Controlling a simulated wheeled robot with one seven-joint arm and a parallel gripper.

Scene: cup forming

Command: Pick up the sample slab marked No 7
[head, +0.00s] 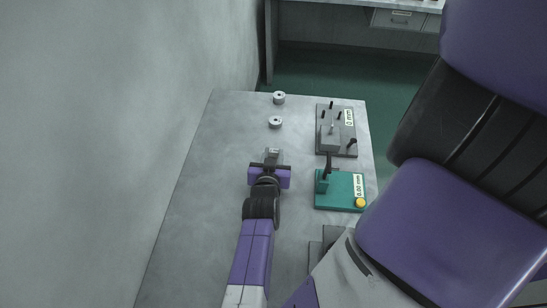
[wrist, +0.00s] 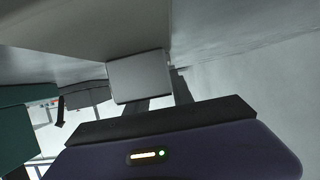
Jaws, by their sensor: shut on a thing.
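A small grey slab (head: 273,154) is at the tip of my gripper (head: 270,164) in the head view, over the grey table. In the wrist view the slab (wrist: 140,77) shows as a plain light grey plate at the dark fingers of my gripper (wrist: 160,95), which is shut on it. Any number on the slab is not readable in either view. I cannot tell how far the slab is from the table top.
Two round metal pieces (head: 279,98) (head: 275,122) stand farther back on the table (head: 225,140). At the right are a grey fixture (head: 349,135) labelled 0 mm and a green gauge base (head: 335,199) with a yellow knob. A wall borders the left. The table's left part is clear.

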